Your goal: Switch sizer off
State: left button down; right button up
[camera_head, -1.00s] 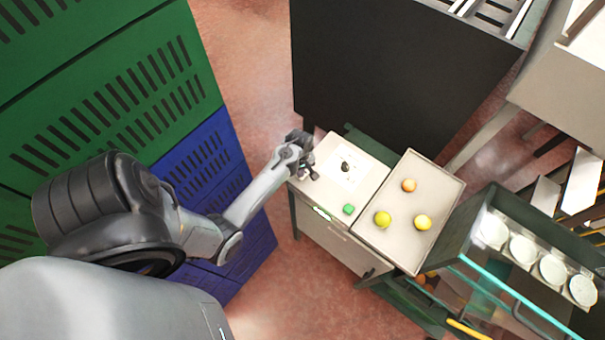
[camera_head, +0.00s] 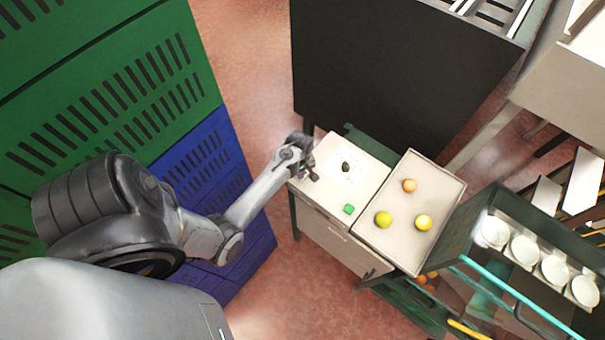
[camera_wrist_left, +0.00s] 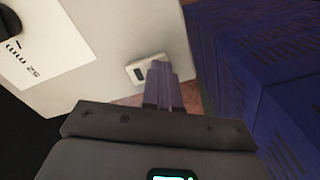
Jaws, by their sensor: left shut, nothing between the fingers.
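A white cabinet (camera_head: 318,198) has a card (camera_head: 347,178) with a black knob (camera_head: 345,167) and a green button (camera_head: 348,209) on top. In the left wrist view a small white switch (camera_wrist_left: 142,70) with a dark rocker sits near the cabinet's edge. My left gripper (camera_head: 313,175) is over the cabinet's left corner; in the wrist view its fingers (camera_wrist_left: 158,68) are shut and empty, their tips right beside the switch and partly overlapping it. Whether they touch it I cannot tell. My right gripper is not in view.
A dark machine (camera_head: 390,75) stands behind. Blue crates (camera_head: 205,165) and green crates (camera_head: 110,100) are stacked at left. A rack with white cups (camera_head: 524,250) is at right.

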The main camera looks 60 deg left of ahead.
pick_arm(q)
jog(key=shift+r+p, duration=1.3)
jog(key=shift+r, duration=2.15)
